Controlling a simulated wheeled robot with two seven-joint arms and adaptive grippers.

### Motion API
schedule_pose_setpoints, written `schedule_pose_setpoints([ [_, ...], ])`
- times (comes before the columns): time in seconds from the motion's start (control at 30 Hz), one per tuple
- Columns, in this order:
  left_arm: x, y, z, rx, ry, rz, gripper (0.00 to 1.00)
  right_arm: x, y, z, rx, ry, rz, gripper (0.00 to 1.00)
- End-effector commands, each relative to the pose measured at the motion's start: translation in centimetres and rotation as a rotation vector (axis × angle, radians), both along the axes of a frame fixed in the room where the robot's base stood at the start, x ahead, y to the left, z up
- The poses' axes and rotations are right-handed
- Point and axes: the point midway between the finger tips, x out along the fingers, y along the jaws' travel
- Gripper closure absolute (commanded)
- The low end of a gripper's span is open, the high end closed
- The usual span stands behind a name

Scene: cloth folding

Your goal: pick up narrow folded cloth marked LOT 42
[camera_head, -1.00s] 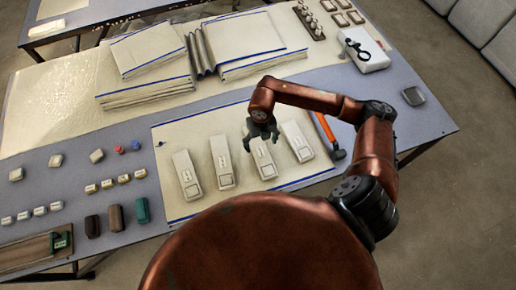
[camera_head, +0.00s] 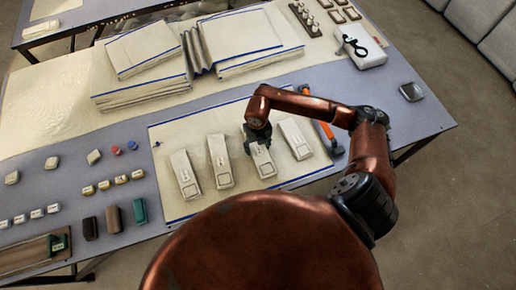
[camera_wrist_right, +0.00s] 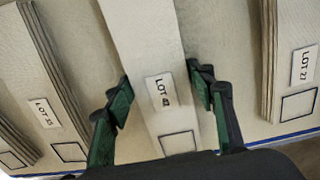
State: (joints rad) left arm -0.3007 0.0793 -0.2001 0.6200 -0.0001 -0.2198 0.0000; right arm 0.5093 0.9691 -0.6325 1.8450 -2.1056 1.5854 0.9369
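The narrow folded cloth with a tag that seems to read LOT 42 (camera_head: 263,164) is third from the left in a row of similar cloths on the pale mat (camera_head: 202,124). It also shows in the right wrist view (camera_wrist_right: 146,38), where the tag's last digit is blurred. My right gripper (camera_head: 257,137) is over the cloth's far part. In the right wrist view my right gripper (camera_wrist_right: 160,85) is open, with one green finger on each side of the cloth and gaps between. My left gripper is not in view.
Neighbouring narrow cloths, LOT 35 (camera_wrist_right: 38,112) and LOT 27 (camera_wrist_right: 297,75), lie close on either side. An orange-handled tool (camera_head: 327,133) lies right of the row. Larger folded cloths (camera_head: 140,75) are stacked behind. Small blocks lie at the left.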

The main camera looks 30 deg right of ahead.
Motion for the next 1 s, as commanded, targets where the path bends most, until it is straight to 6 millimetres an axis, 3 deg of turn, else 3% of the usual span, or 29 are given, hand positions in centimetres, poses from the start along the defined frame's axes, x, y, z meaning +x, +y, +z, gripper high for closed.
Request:
schedule_pose_setpoints([
  [0.37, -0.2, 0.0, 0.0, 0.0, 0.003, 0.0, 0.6, 0.0, 0.0, 0.0, 0.0, 0.0, 0.0, 0.77],
  [0.77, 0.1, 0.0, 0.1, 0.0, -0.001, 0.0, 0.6, 0.1, 0.0, 0.9, 0.0, -0.001, -0.001, 0.77],
  [0.93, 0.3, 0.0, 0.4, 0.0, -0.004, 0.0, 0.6, 0.1, 0.0, 3.2, -0.001, -0.004, 0.002, 0.77],
  [1.0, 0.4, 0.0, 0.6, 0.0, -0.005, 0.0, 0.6, -0.4, 0.9, 4.4, 0.002, -0.004, 0.004, 0.77],
])
